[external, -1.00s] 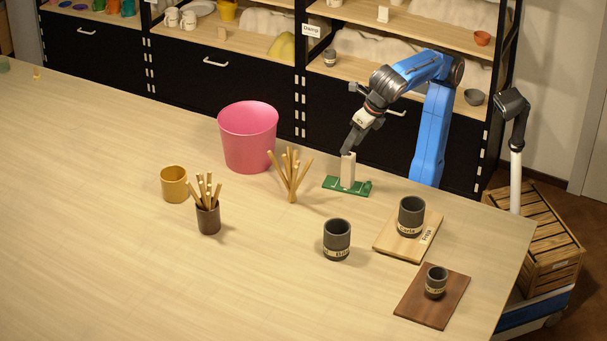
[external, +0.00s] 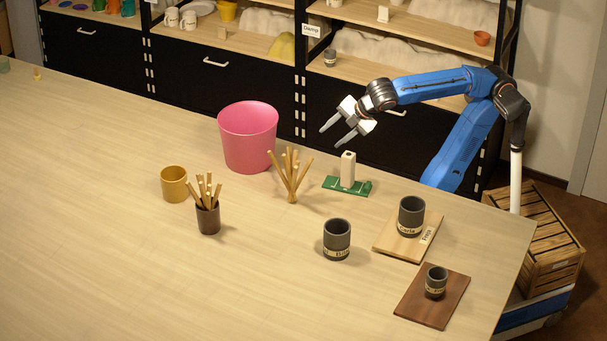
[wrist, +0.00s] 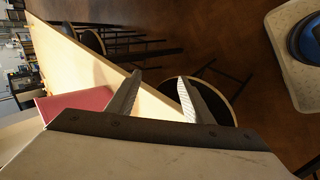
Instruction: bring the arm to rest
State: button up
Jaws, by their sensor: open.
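My gripper (external: 337,132) is open and empty in the external view, raised above the far edge of the table, to the right of the pink bucket (external: 248,138). My blue arm reaches left from its base at the right. In the wrist view the two fingers (wrist: 158,95) stand apart with nothing between them.
Shelves (external: 400,30) stand behind. The table's left part is mostly clear.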

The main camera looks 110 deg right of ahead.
jog(key=s+a+f+m+y, duration=0.2)
jog(key=s+a+f+m, duration=0.1)
jog(key=f, duration=0.7)
jog(key=s+a+f+m+g+y, duration=0.1)
jog(key=s+a+f+m, duration=0.3)
jog(key=f, duration=0.6)
jog(key=s+m+y, duration=0.1)
jog(key=m, duration=0.1)
jog(key=shift+s+a+m+y, duration=0.3)
jog(key=shift+s+m+y, duration=0.05)
jog(key=shift+m+y, duration=0.05)
